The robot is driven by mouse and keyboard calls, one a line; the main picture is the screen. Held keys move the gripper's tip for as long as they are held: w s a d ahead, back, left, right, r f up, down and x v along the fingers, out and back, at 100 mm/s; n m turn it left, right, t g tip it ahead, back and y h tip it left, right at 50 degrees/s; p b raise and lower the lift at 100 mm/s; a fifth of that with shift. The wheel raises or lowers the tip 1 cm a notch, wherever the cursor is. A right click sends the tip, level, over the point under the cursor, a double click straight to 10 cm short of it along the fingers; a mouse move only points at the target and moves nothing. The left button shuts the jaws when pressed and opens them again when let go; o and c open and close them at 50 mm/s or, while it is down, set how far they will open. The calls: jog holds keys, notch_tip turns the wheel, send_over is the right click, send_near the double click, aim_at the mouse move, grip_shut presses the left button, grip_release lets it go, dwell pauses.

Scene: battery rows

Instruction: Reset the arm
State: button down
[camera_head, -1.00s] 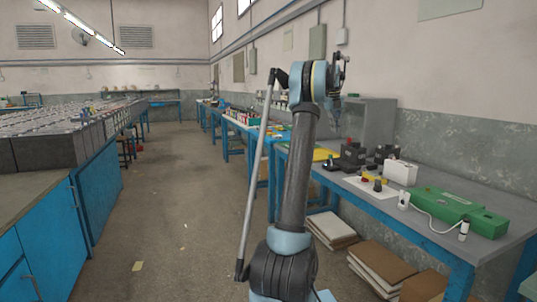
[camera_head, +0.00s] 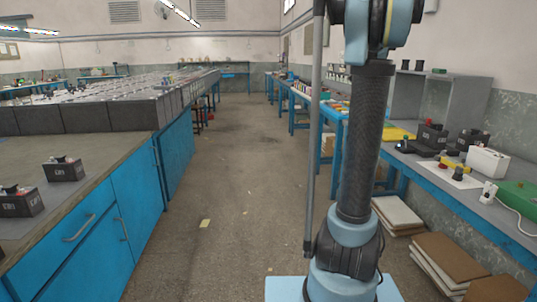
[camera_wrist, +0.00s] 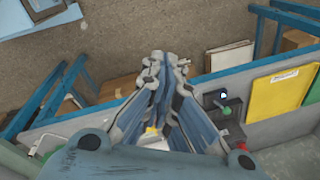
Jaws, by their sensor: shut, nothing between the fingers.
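My arm stands upright at right of centre in the head view, and its upper end runs out of the top of the picture. My gripper is outside the head view. In the wrist view my gripper (camera_wrist: 167,62) points away from the camera with its fingers close together. It is shut and holds nothing. It is above the right-hand workbench (camera_wrist: 285,122) and its edge, with floor beyond.
The workbench (camera_head: 450,188) at right holds dark devices (camera_head: 432,136), a white box (camera_head: 487,161) and a green case (camera_head: 518,195). Boards (camera_head: 448,258) lie below. Batteries (camera_head: 64,168) stand on the left counter (camera_head: 100,160). The aisle (camera_head: 222,165) between is clear.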

jog(key=s+a+f+n, duration=0.4)
jog(key=s+a+n, duration=0.2)
jog(key=s+a, duration=0.3)
jog(key=s+a+f+n, duration=0.4)
jog(key=s+f+n, duration=0.1)
jog(key=s+f, duration=0.3)
jog(key=s+a+f+n, duration=0.4)
jog(key=s+f+n, duration=0.1)
jog(key=s+f, duration=0.2)
jog(key=s+a+f+n+t+y, duration=0.1)
jog(key=s+a+f+n, duration=0.4)
jog(key=s+f, duration=0.3)
jog(key=shift+s+f+n, duration=0.3)
jog(key=shift+s+n, duration=0.05)
jog(key=shift+n, duration=0.25)
jog(key=c, duration=2)
grip_release()
jog(key=shift+s+a+f, duration=0.1)
jog(key=shift+s+f, duration=0.15)
jog(key=shift+f, duration=0.05)
jog(key=o, duration=0.5)
jog(key=shift+f, duration=0.1)
jog(key=shift+c, duration=0.5)
jog(key=shift+s, duration=0.15)
